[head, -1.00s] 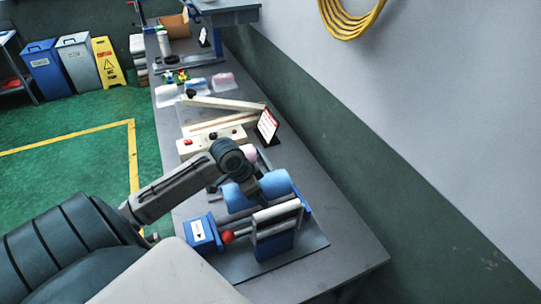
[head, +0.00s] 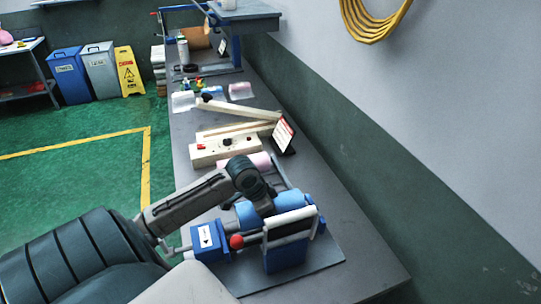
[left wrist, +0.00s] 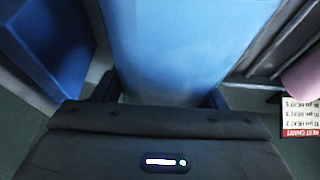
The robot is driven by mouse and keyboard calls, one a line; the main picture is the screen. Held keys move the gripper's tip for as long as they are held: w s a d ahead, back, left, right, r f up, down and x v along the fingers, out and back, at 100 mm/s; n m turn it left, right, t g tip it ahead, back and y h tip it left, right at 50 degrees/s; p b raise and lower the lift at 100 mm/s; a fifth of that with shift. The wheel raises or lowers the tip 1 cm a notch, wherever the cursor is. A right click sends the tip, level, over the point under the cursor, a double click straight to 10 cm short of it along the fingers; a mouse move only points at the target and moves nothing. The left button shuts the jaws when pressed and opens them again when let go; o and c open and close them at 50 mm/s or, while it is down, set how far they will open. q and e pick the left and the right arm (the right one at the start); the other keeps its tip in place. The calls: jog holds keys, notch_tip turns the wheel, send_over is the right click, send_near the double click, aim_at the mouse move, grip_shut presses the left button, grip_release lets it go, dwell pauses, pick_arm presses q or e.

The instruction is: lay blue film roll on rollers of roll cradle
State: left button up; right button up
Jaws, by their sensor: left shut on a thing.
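The blue film roll (head: 290,201) is held in my left gripper (head: 266,206), low over the back part of the roll cradle. In the left wrist view the roll (left wrist: 180,45) fills the middle, between my fingers (left wrist: 162,97). The roll cradle (head: 286,257) is blue, with pale rollers, a red knob (head: 237,241) and a blue box with a white label (head: 207,241). My gripper and the cradle's front bar partly hide the roll's underside, so I cannot tell whether it touches the rollers. My right gripper is not in view.
A pink roll (head: 245,161) lies behind my wrist. A wooden sealer-like device (head: 225,150) and a heat chart sign (head: 284,136) stand farther back; the chart (left wrist: 300,117) also shows in the left wrist view. The wall runs along the right. The bench's right front (head: 370,265) is clear.

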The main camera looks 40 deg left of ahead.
pick_arm(q)
jog(key=shift+p, duration=0.8)
dwell(0.9)
jog(key=shift+f+b, duration=0.65)
jog(key=shift+f, duration=0.45)
dwell(0.6)
jog(key=o, duration=1.5)
jog(key=shift+s, duration=0.1)
jog(key=shift+s+a+r, duration=0.15)
jog(key=shift+r, duration=0.5)
jog(key=b+v, duration=0.1)
jog(key=v, duration=0.6)
jog(key=shift+s+r, duration=0.1)
jog(key=shift+v, duration=1.1)
